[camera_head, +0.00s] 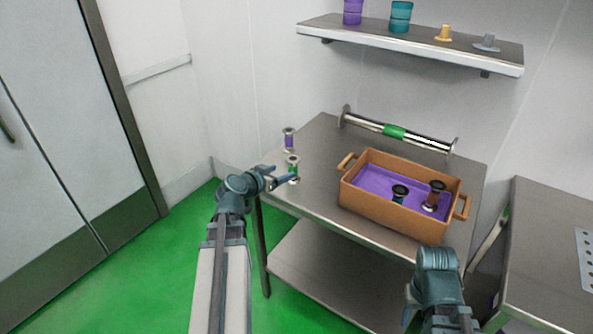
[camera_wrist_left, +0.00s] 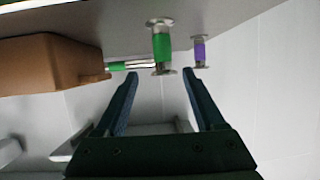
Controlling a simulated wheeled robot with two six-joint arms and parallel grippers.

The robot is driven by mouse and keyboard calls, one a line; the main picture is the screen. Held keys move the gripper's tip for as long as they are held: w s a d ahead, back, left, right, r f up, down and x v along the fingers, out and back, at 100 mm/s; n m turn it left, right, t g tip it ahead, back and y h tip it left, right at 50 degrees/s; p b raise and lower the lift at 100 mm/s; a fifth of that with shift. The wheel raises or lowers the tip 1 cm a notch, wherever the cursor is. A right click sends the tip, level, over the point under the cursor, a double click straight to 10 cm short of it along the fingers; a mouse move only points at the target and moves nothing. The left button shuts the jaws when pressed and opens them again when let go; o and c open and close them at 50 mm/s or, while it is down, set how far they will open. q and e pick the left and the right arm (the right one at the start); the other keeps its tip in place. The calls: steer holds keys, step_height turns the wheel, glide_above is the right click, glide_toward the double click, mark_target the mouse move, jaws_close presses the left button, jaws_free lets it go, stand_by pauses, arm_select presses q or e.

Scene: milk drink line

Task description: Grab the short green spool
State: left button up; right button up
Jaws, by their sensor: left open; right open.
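The short green spool (camera_head: 293,169), with metal flanged ends, stands upright near the left edge of the metal table. In the left wrist view, the green spool (camera_wrist_left: 161,47) lies just beyond and between the fingertips. My left gripper (camera_head: 279,178) is open and reaches toward it from the left; the left wrist view shows its two fingers (camera_wrist_left: 159,75) spread with nothing held between them. Whether a finger touches the spool I cannot tell. My right gripper (camera_head: 411,304) is low at the front right, in front of the table, open, its fingers mostly hidden.
A purple spool (camera_head: 289,139) stands just behind the green one. An orange crate (camera_head: 385,206) with a purple bottom holds two spools. Behind it lies a long metal roller with a green middle (camera_head: 395,132). A wall shelf (camera_head: 430,48) hangs above.

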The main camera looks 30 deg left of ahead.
mark_target(292, 167)
arm_select(q)
steer(key=b+x, duration=0.2)
steer(key=x, duration=0.5)
steer(key=shift+w+f+b, duration=0.2)
steer(key=shift+w+b, duration=0.1)
steer(key=shift+b, duration=0.05)
steer(key=x, duration=0.1)
steer(key=b+x, duration=0.1)
steer(key=x, duration=0.1)
steer(key=b+x, duration=0.1)
steer(key=shift+w+a+f, duration=0.15)
steer(key=shift+a+f, duration=0.1)
steer(key=shift+f, duration=0.15)
steer(key=shift+w, duration=0.35)
steer(key=shift+c, duration=0.3)
jaws_close()
